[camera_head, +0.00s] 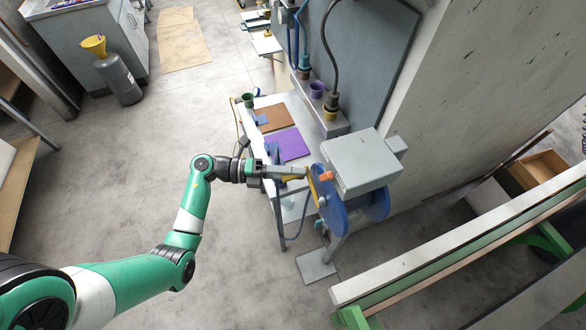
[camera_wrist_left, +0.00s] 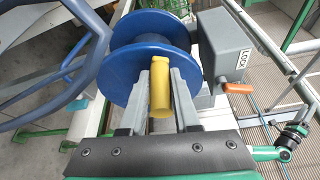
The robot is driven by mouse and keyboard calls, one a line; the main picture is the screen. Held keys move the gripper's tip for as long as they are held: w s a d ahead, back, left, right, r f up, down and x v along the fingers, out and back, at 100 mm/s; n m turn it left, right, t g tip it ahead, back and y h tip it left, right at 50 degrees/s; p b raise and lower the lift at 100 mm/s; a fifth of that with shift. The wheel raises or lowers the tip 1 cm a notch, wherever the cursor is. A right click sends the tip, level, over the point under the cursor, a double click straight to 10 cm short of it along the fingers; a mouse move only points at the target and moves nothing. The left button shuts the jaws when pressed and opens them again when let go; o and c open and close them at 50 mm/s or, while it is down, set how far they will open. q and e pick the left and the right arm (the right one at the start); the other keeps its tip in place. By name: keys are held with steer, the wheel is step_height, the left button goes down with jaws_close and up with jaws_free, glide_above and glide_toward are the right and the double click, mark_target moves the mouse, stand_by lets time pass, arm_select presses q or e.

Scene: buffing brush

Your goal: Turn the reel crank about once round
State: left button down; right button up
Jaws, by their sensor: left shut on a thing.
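The reel is a large blue spool (camera_head: 333,207) on the side of the workbench; in the left wrist view its blue flanges (camera_wrist_left: 122,66) fill the upper middle. Its yellow crank (camera_head: 313,187) is on the near flange. My left gripper (camera_head: 300,173) reaches in from the left and is shut on the yellow crank handle. In the left wrist view the yellow handle (camera_wrist_left: 160,96) lies between the two grey fingers (camera_wrist_left: 160,88). The fingers partly hide the reel and crank arm. My right gripper is not in view.
A grey box (camera_head: 358,163) sits beside the reel; the left wrist view shows its LOCK label and an orange lever (camera_wrist_left: 238,88). The bench holds a purple pad (camera_head: 287,146) and a brown pad (camera_head: 274,117). A rail (camera_head: 450,245) stands at right.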

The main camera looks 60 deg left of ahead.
arm_select(q)
steer(key=shift+d+r, duration=0.15)
steer(key=shift+r, duration=0.1)
stand_by(0.3)
steer(key=c, duration=0.7)
jaws_free()
steer(key=shift+d, duration=0.1)
steer(key=shift+o, duration=0.2)
steer(key=f+v, duration=0.1)
steer(key=v, duration=1)
steer(key=shift+s+a+r, duration=0.25)
steer(key=shift+r, duration=0.15)
